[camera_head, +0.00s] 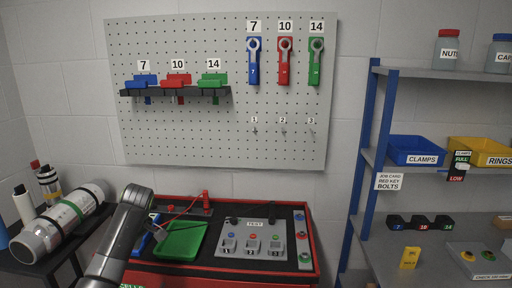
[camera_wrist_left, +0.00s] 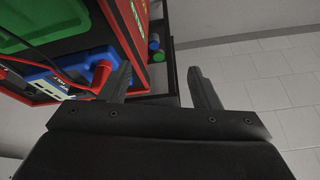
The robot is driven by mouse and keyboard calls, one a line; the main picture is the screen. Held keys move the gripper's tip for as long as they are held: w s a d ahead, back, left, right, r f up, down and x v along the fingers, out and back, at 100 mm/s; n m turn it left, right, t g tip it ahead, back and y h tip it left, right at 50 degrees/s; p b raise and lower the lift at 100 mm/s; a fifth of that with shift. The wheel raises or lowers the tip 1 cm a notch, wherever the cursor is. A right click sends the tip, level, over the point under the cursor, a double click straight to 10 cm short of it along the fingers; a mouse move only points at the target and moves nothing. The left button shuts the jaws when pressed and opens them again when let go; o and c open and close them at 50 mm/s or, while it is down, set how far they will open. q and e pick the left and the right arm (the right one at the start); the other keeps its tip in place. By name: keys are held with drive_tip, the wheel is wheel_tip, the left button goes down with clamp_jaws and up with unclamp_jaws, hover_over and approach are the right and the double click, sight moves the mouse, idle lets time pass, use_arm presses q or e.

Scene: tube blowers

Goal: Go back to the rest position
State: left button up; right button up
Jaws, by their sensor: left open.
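My left gripper (camera_wrist_left: 162,86) shows in the left wrist view with its two dark fingers apart and nothing between them. It is beside the red-edged workbench, with the bench to its left and the floor below and to its right. In the head view my left arm rises from the bottom edge in front of the bench's left end; its fingertips cannot be made out there. My right gripper is in neither view.
The red-edged workbench (camera_head: 309,234) holds a green tray (camera_head: 180,240), a blue item and a grey test panel (camera_head: 236,236). A large cylinder (camera_head: 65,222) lies on a dark table at left. A pegboard (camera_head: 185,45) hangs behind; blue-posted shelves (camera_head: 367,150) stand at right.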

use_arm(q)
drive_tip(key=s+d+f+m+t+h, duration=0.15)
drive_tip(key=s+f+m, duration=0.55)
drive_tip(key=s+f, duration=1.15)
drive_tip(key=s+d+r+m+t, duration=0.1)
drive_tip(key=s+d+r+m, duration=0.15)
drive_tip(key=s, duration=0.95)
drive_tip(key=s+d+r+m, duration=0.1)
drive_tip(key=s+m, duration=0.3)
drive_tip(key=s, duration=0.8)
wheel_tip(320, 180, down, 25)
drive_tip(key=a+g+h, duration=0.1)
drive_tip(key=s+d+f+g, duration=0.1)
drive_tip(key=s+f, duration=1.4)
drive_tip(key=shift+s+f+h, duration=0.3)
drive_tip(key=shift+s+h, duration=0.05)
drive_tip(key=shift+s, duration=0.05)
